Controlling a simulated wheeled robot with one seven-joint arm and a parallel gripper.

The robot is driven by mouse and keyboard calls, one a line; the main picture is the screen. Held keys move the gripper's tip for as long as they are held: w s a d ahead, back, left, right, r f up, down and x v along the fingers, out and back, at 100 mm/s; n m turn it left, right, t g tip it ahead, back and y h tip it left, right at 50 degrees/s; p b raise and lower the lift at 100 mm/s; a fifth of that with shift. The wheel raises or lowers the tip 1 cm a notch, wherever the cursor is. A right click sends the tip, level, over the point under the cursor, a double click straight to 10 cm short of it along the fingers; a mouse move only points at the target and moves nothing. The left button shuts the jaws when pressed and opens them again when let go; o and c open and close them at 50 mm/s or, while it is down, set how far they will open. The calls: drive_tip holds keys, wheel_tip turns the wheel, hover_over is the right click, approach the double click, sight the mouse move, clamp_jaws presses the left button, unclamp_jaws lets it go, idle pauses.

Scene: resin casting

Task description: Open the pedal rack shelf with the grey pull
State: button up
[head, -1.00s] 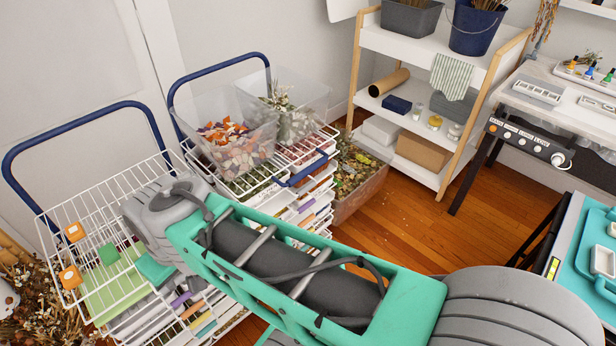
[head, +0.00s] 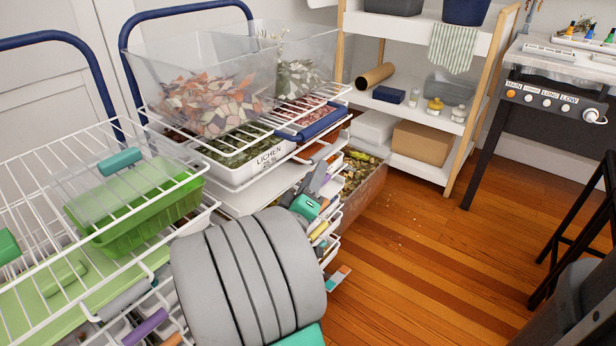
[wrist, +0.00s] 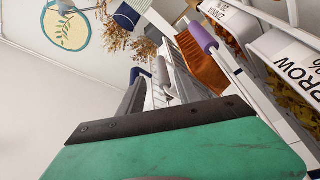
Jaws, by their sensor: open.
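The petal rack appears to be the right-hand white wire rack (head: 240,160), with labelled tubs on stacked shelves and coloured pulls down its front. In the wrist view, a light grey pull (wrist: 163,74) shows just beyond my gripper (wrist: 156,84), close to its fingertips. A purple pull (wrist: 202,38) is farther right. My gripper (head: 316,182) is open at the right rack's front edge in the head view, partly hidden behind my arm. I cannot tell whether the fingers touch the grey pull.
A left wire rack (head: 45,165) holds a green tub (head: 135,205) and has its own grey pull (head: 124,298) and purple pull (head: 145,326). A white shelf unit (head: 410,105) stands behind. A black stool (head: 575,240) is at right.

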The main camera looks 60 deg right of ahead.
sight(322, 155)
drive_tip(key=shift+n, duration=0.4)
drive_tip(key=x, duration=0.2)
drive_tip(key=p+x, duration=0.1)
drive_tip(key=x, duration=0.4)
drive_tip(key=shift+w+d+r+p, duration=0.1)
drive_tip(key=shift+w+d+p, duration=0.2)
drive_tip(key=shift+w+d, duration=0.05)
drive_tip(key=shift+c, duration=0.4)
clamp_jaws()
